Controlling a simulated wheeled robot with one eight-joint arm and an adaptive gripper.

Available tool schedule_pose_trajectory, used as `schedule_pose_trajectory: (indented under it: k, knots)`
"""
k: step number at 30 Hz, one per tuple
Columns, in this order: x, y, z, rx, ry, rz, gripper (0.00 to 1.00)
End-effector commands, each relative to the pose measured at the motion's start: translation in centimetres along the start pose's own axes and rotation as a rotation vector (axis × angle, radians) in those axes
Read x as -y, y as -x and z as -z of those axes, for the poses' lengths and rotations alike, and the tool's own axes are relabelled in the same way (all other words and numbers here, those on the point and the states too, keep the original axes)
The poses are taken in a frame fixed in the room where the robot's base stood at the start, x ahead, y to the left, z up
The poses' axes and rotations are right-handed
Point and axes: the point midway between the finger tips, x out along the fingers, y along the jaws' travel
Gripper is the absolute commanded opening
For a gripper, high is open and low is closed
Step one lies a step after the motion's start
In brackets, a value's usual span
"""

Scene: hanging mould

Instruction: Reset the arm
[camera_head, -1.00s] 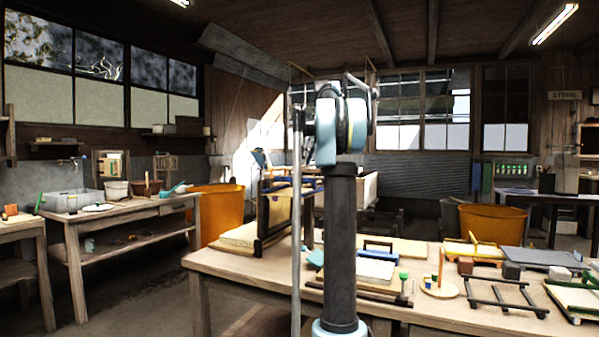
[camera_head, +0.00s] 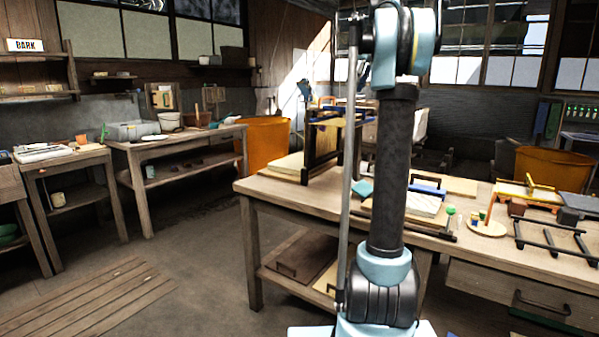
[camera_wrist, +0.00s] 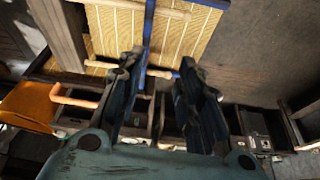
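My arm (camera_head: 395,170) stands upright in the middle of the head view, in front of the long workbench (camera_head: 280,192). Its upper end leaves the top of the picture, and I cannot make out my gripper there. In the wrist view my gripper (camera_wrist: 163,82) shows two dark fingers, apart, with nothing held between them. Beyond the fingers is a pale yellow slatted panel (camera_wrist: 112,35) with a blue edge bar. I cannot tell whether the fingers touch it.
On the workbench are a dark upright frame (camera_head: 309,142), a white block (camera_head: 424,204) and dark racks. An orange vat (camera_head: 265,145) stands behind it, another (camera_head: 552,167) at right. Side tables line the left wall. A slatted board (camera_head: 95,300) lies on otherwise open floor.

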Motion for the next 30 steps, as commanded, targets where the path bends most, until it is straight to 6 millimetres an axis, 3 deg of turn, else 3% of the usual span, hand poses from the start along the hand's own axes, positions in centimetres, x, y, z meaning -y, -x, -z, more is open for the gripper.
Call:
schedule_pose_trajectory:
  k: [17,30]
  knots:
    - [14.6,-8.9,-9.8,0.091,-0.296,-0.058,0.33]
    - [25.1,-18.9,-20.6,0.137,-0.521,-0.132,0.33]
